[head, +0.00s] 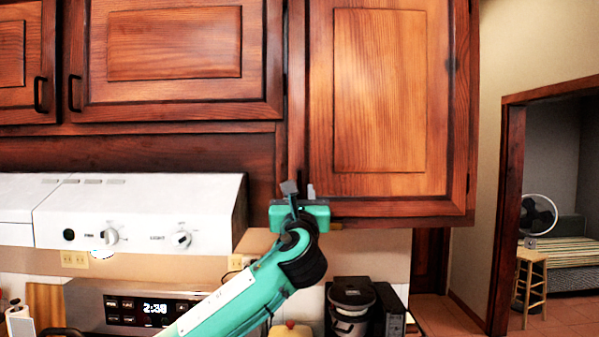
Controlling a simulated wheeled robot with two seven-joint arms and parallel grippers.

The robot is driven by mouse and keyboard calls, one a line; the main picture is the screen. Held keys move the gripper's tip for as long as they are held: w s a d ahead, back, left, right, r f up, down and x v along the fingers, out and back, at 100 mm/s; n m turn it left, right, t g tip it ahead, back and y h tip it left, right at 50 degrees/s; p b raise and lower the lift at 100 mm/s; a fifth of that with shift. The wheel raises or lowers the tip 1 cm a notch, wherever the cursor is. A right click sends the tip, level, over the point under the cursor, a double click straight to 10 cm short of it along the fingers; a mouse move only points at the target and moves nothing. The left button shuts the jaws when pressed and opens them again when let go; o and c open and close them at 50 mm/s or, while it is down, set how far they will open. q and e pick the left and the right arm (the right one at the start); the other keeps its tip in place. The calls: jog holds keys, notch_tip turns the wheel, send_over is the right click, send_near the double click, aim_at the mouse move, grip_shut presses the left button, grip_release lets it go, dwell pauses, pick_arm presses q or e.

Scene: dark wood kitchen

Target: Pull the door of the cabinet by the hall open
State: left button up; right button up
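The cabinet by the hall is the tall one at the upper right of the head view, and its wooden door (380,90) looks shut against its frame. A dark upright piece, which looks like the door's handle (300,178), shows at the door's lower left and is partly hidden by my gripper. My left gripper (299,190) is at this corner, pointing up, with its two grey fingers apart on either side of the handle. I cannot tell whether they touch it. My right gripper is not in view.
A white range hood (140,212) is left of my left arm, above an oven panel (135,308). Other cabinet doors (175,50) with dark handles are to the left. A coffee maker (352,305) stands below. A doorway with a stool (530,280) opens at right.

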aim_at(300, 181)
pick_arm(q)
jog(key=p+x, duration=0.1)
jog(key=x, duration=0.3)
jog(key=shift+r+p, duration=0.1)
jog(key=shift+p, duration=0.2)
jog(key=shift+w+r, duration=0.1)
jog(key=shift+w, duration=0.4)
jog(key=shift+c, duration=0.4)
grip_shut()
